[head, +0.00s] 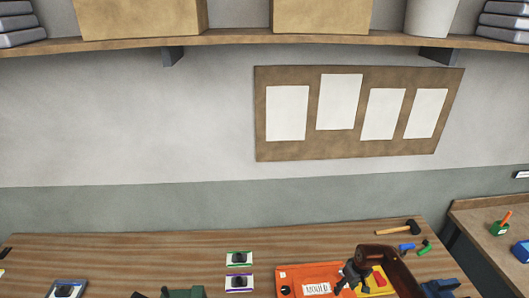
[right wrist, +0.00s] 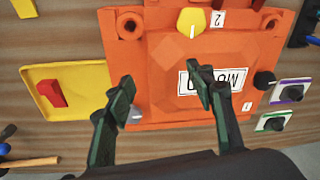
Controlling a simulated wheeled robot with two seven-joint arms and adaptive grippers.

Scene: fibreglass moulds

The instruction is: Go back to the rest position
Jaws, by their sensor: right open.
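My right gripper (head: 352,277) is over the right part of the orange mould (head: 291,272) at the front of the bench. In the right wrist view the right gripper (right wrist: 161,84) is open, with its two dark green fingers apart over the orange mould (right wrist: 150,90) and nothing between them. One fingertip is near the mould's white label plate (right wrist: 212,82), the other near its edge by the yellow tray. I cannot tell whether the fingers touch the mould. My left gripper does not show.
The yellow tray (right wrist: 70,72) holds a red block (right wrist: 52,93) beside the mould. A hammer (head: 398,229) and blue and green pieces (head: 425,247) lie behind right. Two cards with black knobs (head: 239,259) are left of the mould. The back left bench (head: 130,255) is clear.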

